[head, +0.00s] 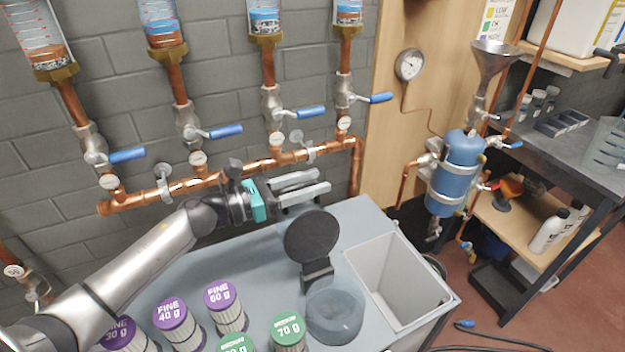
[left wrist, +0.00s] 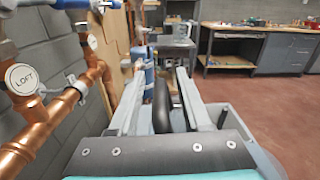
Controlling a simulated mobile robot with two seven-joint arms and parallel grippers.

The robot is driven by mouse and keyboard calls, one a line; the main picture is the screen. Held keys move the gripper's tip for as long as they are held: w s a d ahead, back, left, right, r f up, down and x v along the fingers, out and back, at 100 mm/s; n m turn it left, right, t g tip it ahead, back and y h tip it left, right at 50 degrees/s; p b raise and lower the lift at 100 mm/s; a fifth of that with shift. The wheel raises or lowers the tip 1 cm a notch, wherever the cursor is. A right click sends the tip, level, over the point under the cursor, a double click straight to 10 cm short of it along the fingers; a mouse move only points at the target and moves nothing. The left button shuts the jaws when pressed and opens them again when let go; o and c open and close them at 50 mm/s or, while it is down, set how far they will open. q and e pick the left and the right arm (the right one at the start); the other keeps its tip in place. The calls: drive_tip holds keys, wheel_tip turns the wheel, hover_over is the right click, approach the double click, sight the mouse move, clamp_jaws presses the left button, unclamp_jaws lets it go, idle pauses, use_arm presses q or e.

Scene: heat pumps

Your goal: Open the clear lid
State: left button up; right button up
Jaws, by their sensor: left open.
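A see-through grey round cover (head: 335,312) stands on the bench at front centre; I take it for the clear lid and cannot tell whether it is closed. A dark round disc (head: 312,237) stands upright on a black bracket just behind it. My left gripper (head: 322,182) is open and empty, above and behind the disc, apart from the cover. In the left wrist view its two fingers (left wrist: 161,62) point forward, with the dark disc (left wrist: 161,105) seen edge-on between them, lower down. My right gripper is not in view.
Copper pipes (head: 230,172) with blue-handled valves run along the wall behind my left arm. Purple-capped (head: 222,297) and green-capped (head: 288,330) jars stand left of the cover. An empty grey bin (head: 398,280) is to its right. A blue tank (head: 458,172) hangs farther right.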

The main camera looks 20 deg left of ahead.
use_arm(q)
drive_tip(key=shift+w+d, duration=0.2)
drive_tip(key=shift+c, duration=0.2)
clamp_jaws()
idle(1.2)
